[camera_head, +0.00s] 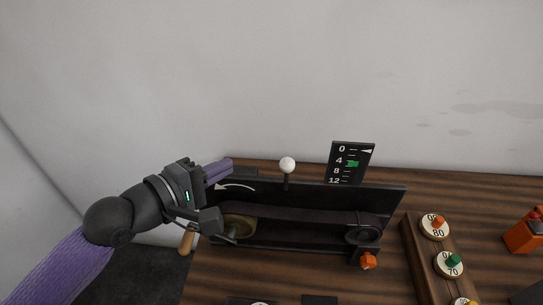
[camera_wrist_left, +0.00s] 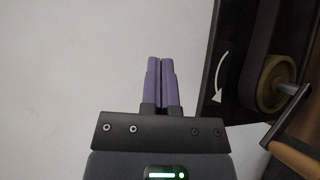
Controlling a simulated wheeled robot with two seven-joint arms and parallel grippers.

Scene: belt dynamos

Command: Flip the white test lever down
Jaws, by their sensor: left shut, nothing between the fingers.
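The white test lever (camera_head: 287,165) is a white ball on a short dark stem. It stands upright above the top edge of the black belt rig (camera_head: 310,195), left of the gauge. My left gripper (camera_head: 229,166) is shut and empty, its purple fingers pointing right at the rig's left end. The fingertips are left of the white ball and apart from it in the head view. In the left wrist view the shut fingers (camera_wrist_left: 160,64) show against bare wall, and the lever is out of view. My right gripper is not in view.
A gauge (camera_head: 339,172) has its white pointer near 0 and a green mark near 4. The rig carries a brass pulley (camera_head: 240,222), a wooden crank handle (camera_head: 186,241) and an orange knob (camera_head: 368,260). A wooden rack (camera_head: 417,256) of numbered discs stands right.

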